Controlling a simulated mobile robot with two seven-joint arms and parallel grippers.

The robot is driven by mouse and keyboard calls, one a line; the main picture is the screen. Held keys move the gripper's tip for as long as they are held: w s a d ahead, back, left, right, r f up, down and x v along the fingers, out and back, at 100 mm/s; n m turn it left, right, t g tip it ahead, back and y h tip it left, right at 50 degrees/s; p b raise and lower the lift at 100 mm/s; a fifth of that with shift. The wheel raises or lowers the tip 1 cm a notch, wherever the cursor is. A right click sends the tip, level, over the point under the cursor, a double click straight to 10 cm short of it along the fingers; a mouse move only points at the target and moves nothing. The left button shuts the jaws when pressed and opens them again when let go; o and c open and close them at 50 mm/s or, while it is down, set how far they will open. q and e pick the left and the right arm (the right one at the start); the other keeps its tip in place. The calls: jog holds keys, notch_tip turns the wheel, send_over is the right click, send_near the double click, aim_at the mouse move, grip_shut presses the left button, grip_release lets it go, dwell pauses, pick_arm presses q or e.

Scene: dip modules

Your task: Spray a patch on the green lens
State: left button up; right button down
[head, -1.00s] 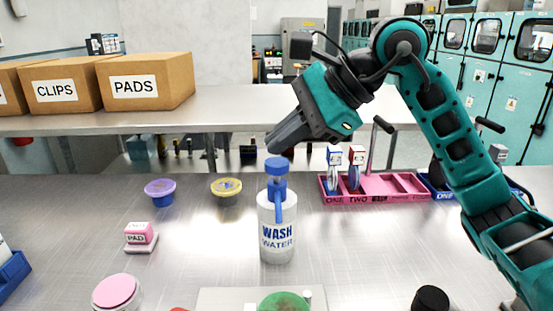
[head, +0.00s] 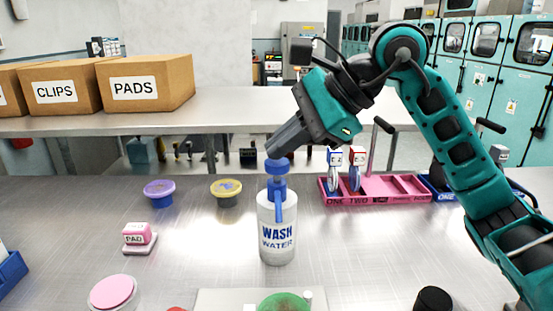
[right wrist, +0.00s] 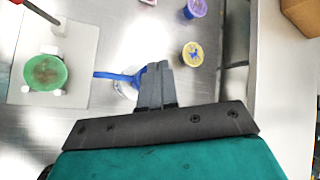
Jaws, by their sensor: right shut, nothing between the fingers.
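The wash water bottle (head: 276,240) stands upright on the steel table, white with a blue pump top and a blue spout pointing toward the front. The green lens (head: 284,303) lies on a pale plate at the bottom edge of the head view, partly cut off. In the right wrist view the green lens (right wrist: 44,72) shows whole, with brownish smudges on it, held between small white posts. My right gripper (head: 272,150) is shut and empty, its fingertips at the top of the bottle's pump. In the right wrist view its fingers (right wrist: 157,85) cover part of the bottle. My left gripper is out of view.
A purple cup (head: 159,192) and a yellow-topped cup (head: 226,191) stand behind the bottle. A pink pad block (head: 138,237) and a pink disc (head: 112,292) are at left. A pink rack (head: 400,187) holds two discs at right. The table between is clear.

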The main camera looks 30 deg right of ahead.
aim_at(283, 163)
jog(key=shift+f+b, duration=0.3)
jog(key=shift+f, duration=0.1)
jog(key=shift+r, duration=0.1)
jog(key=shift+r+p, duration=0.7)
jog(key=shift+r, duration=0.1)
notch_tip(283, 163, up, 6)
jog(key=p, duration=0.5)
dwell(0.7)
jog(key=shift+s, duration=0.1)
